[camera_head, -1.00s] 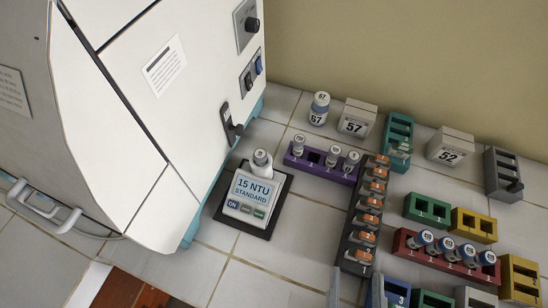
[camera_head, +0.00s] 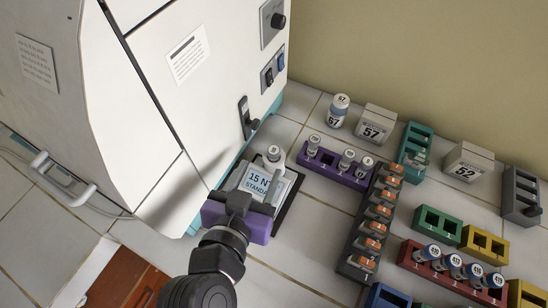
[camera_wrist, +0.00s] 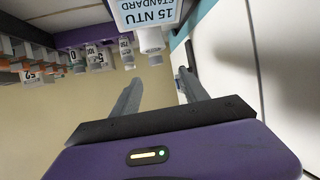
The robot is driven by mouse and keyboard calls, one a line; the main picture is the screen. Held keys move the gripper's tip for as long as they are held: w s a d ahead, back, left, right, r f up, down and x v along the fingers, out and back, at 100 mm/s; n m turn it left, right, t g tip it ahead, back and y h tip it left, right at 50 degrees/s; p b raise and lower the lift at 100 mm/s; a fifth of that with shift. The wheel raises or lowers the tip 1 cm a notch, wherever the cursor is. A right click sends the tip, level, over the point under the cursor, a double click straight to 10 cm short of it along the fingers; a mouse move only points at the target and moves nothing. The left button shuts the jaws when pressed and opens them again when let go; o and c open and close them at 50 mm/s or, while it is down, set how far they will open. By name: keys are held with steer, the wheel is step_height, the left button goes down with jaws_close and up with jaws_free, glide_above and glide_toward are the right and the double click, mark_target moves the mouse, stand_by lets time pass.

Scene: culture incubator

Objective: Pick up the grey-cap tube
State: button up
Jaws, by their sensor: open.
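In the wrist view, the tube (camera_wrist: 149,42) hangs upside down in the picture beside the meter's screen (camera_wrist: 143,8). Several similar grey-capped tubes (camera_head: 347,158) stand in the purple rack (camera_head: 330,168) to the right. My gripper (camera_wrist: 158,84) is open and empty, with its two grey fingers pointing toward the meter and its tube. In the head view, its purple body covers the meter's front.
The white incubator (camera_head: 150,110) stands close on the left. Behind are boxes marked 57 (camera_head: 375,123) and 52 (camera_head: 468,162). A red rack (camera_head: 440,264) holds blue-capped tubes. Bare tiles lie between meter and dark rack.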

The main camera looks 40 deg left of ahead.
mark_target(273, 153)
steer(key=x, duration=0.2)
steer(key=p+x, duration=0.1)
steer(key=x, duration=0.2)
steer(key=p+x, duration=0.1)
steer(key=x, duration=0.1)
steer(key=shift+w+d+f, duration=0.25)
steer(key=shift+f, duration=0.1)
steer(key=shift+c, duration=0.2)
jaws_close()
